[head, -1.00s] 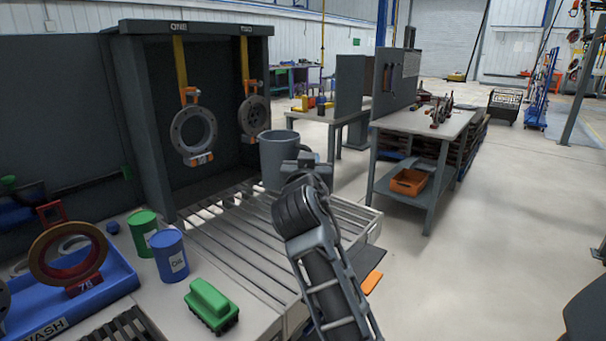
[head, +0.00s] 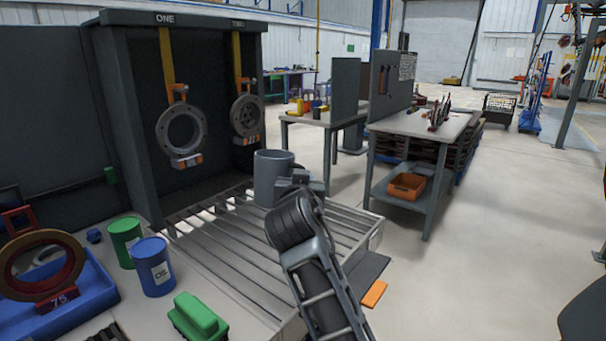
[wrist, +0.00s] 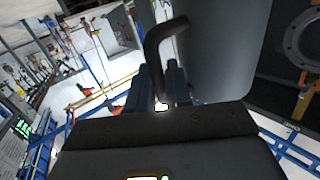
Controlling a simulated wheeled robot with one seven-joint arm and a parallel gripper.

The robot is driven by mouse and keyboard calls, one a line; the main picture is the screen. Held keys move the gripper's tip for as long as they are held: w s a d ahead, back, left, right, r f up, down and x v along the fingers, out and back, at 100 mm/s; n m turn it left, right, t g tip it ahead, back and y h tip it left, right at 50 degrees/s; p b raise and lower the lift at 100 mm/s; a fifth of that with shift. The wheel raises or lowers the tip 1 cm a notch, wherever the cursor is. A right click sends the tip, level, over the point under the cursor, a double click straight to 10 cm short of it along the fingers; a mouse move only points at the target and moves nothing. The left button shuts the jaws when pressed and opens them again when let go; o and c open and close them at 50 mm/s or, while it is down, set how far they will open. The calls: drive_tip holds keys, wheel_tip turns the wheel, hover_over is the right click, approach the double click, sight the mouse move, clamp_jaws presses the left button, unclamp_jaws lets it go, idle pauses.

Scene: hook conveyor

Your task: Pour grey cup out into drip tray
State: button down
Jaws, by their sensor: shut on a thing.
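The grey cup (head: 272,180) is held upright, or close to it, in front of the hook frame and over the back part of the slatted grey tray (head: 225,240), which looks like the drip tray. My gripper (head: 300,182) is at the cup's right side, shut on its handle. In the wrist view, the cup's wall (wrist: 222,45) fills the upper right, and the bent handle (wrist: 160,55) runs down between the fingers (wrist: 165,85). The inside of the cup is hidden, so I cannot tell what it holds.
Two ring parts (head: 181,130) (head: 247,116) hang on hooks behind the tray. A green can (head: 125,242), a blue oil can (head: 153,268), a green brush (head: 198,318) and a blue wash tray (head: 85,300) stand at the left. A workbench (head: 425,125) stands at the right.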

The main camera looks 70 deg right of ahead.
drive_tip(key=shift+w+a+f+m+y+p, duration=0.1)
drive_tip(key=shift+a+f+m+y+p, duration=0.2)
drive_tip(key=shift+y+p, duration=0.55)
drive_tip(key=shift+a+f+m+y+p, duration=0.15)
drive_tip(key=shift+m+y+p, duration=0.25)
drive_tip(key=shift+p, duration=0.8)
wheel_tip(320, 180, down, 2)
drive_tip(key=m+y+p, duration=0.1)
drive_tip(key=y+p, duration=0.2)
drive_tip(key=p, duration=0.1)
drive_tip(key=m+y+p, duration=0.1)
drive_tip(key=y+p, duration=0.3)
drive_tip(key=p, duration=0.1)
drive_tip(key=shift+m, duration=0.4)
drive_tip(key=shift+d+f+m+y+p, duration=0.15)
drive_tip(key=shift+d+m+y+p, duration=0.15)
drive_tip(key=shift+y+p, duration=0.5)
drive_tip(key=shift+d+y, duration=0.2)
drive_tip(key=shift+y, duration=0.25)
drive_tip(key=shift+s+d+r+m+t+y, duration=0.1)
drive_tip(key=shift+d+r+m+t+y, duration=0.2)
drive_tip(key=shift+y, duration=0.45)
drive_tip(key=shift+s+d+r+m+t+y, duration=0.1)
drive_tip(key=shift+d+r+m+t+y, duration=0.1)
drive_tip(key=shift+r+m+y, duration=0.4)
drive_tip(key=shift+f, duration=0.2)
idle(1.7)
